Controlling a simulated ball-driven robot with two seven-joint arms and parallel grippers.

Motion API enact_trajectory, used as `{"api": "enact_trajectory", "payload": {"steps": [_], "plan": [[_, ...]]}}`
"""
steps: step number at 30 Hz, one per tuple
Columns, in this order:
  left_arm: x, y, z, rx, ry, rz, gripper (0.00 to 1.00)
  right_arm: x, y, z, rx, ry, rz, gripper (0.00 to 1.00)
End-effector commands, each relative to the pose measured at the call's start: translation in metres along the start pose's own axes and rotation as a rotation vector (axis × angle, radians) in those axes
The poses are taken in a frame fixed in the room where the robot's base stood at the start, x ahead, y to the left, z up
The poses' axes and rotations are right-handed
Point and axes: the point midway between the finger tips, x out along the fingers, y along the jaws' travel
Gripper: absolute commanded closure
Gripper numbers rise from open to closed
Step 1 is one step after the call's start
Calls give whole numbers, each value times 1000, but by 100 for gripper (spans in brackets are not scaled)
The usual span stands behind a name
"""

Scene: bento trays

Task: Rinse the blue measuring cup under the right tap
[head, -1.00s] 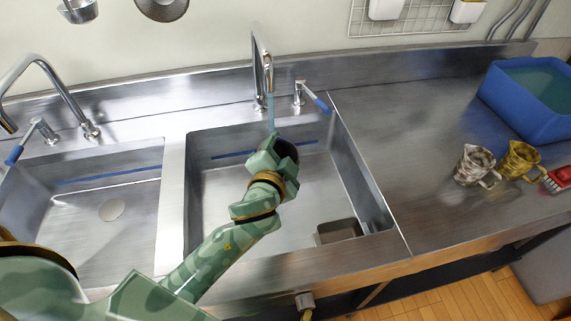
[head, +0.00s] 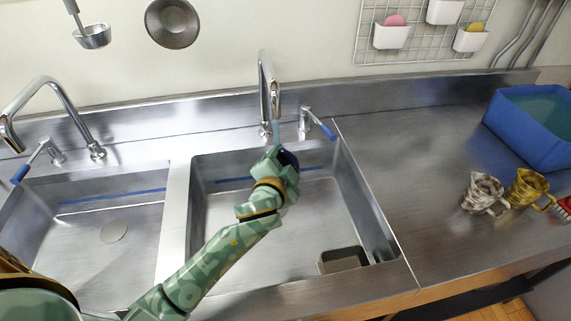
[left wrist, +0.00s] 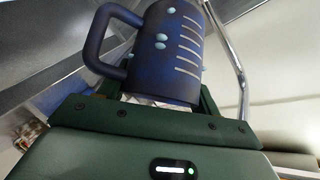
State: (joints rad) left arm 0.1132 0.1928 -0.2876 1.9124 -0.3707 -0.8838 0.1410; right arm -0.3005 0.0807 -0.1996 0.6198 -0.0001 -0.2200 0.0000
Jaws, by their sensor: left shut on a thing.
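My left gripper (head: 276,160) is over the right sink basin (head: 318,222), below the right tap (head: 266,85). It is shut on the blue measuring cup (head: 290,159), mostly hidden behind the gripper in the head view. In the left wrist view the dark blue cup (left wrist: 178,58) shows pale measuring lines, a handle on the left and light blue drops on its side. A thin bluish stream (head: 276,130) falls from the tap toward the cup. Where it lands is hidden. The tap's blue-tipped lever (head: 321,126) is to its right. My right gripper is not in view.
The left basin (head: 90,245) with its own tap (head: 45,90) is empty. A grey box (head: 343,260) sits in the right basin's front corner. On the right counter stand a mottled cup (head: 478,193), a yellow cup (head: 524,187) and a blue tub (head: 535,150).

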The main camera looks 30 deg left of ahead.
Motion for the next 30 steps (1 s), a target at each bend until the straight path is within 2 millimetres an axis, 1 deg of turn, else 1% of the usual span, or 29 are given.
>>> {"api": "enact_trajectory", "payload": {"steps": [8, 18, 25, 30], "plan": [[0, 0, -1, 0, 0, 0, 59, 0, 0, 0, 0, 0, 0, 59], [4, 6, -10, -1, 1, 0, 59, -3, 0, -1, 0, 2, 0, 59], [4, 6, -9, 0, 1, 0, 59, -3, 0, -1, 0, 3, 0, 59], [1, 2, -6, 1, -1, 0, 59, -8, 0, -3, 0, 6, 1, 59]]}}
